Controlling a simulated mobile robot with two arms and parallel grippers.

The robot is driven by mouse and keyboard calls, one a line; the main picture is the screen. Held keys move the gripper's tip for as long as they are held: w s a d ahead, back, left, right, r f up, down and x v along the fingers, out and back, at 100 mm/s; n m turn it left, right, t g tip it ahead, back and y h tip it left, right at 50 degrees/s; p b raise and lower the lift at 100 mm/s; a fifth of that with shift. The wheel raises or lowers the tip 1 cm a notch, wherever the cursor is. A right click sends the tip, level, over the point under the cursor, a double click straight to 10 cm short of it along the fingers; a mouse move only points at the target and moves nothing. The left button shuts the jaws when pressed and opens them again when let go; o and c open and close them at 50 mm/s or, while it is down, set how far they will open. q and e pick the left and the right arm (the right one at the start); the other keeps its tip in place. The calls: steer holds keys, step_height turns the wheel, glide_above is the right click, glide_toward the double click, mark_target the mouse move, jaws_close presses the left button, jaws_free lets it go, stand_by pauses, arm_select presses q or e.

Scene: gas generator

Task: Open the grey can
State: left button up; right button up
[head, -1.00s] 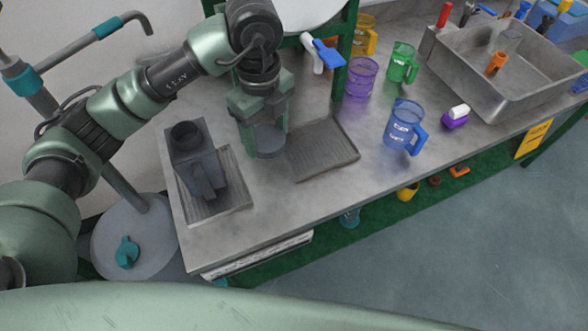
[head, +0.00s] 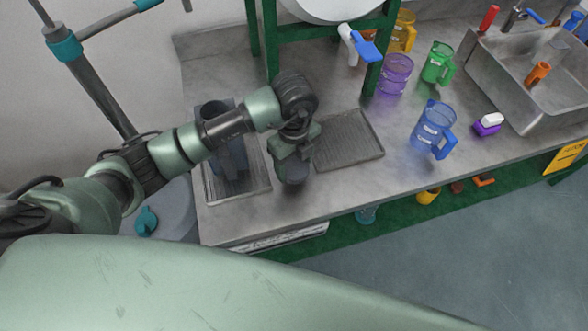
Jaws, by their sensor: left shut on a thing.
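The grey can (head: 234,158) stands upright on the left ribbed tray (head: 257,186) on the bench. It is dark grey with a round opening at its top, partly hidden by my left arm in the head view. My left gripper (head: 292,166) points down to the right of the can, apart from it, over the strip between the two trays. It is shut on a round dark grey lid (head: 293,174). I cannot tell whether the lid touches the bench. My right gripper is not in view.
A second ribbed tray (head: 350,141), bare, lies right of my left gripper. A blue jug (head: 432,126), purple cup (head: 394,76) and green jug (head: 438,64) stand further right. A metal sink (head: 520,95) is at far right. The front bench strip is clear.

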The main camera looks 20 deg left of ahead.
mark_target(294, 166)
arm_select(q)
step_height(294, 166, down, 4)
steer(key=shift+r, duration=0.25)
steer(key=shift+f, duration=0.15)
steer(key=o, duration=1.6)
steer(key=shift+w+r, duration=0.1)
steer(key=shift+r, duration=0.3)
step_height(294, 166, up, 12)
steer(key=shift+f+b, duration=0.25)
steer(key=shift+b, duration=0.55)
